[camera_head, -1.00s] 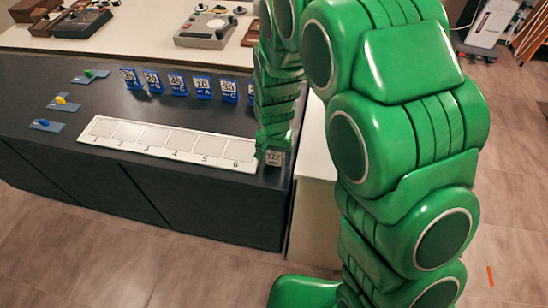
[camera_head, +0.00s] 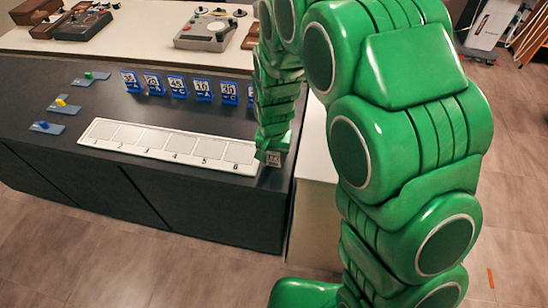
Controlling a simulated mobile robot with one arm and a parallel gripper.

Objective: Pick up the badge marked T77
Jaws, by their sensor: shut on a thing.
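A small pale badge (camera_head: 273,159) with dark lettering is at the right end of the dark counter, just past the numbered strip's slot 6. Its mark is too small to read for certain. My green gripper (camera_head: 267,152) reaches down from above and is shut on this badge. The fingers are small in view and partly hidden by the wrist. I cannot tell whether the badge touches the counter.
A white strip (camera_head: 170,155) with numbered slots lies left of the badge. Several blue cards (camera_head: 178,86) stand behind it, the rightmost partly hidden by my arm. Blue plates with coloured pieces (camera_head: 62,102) lie at the left. The counter's right edge is close to the badge.

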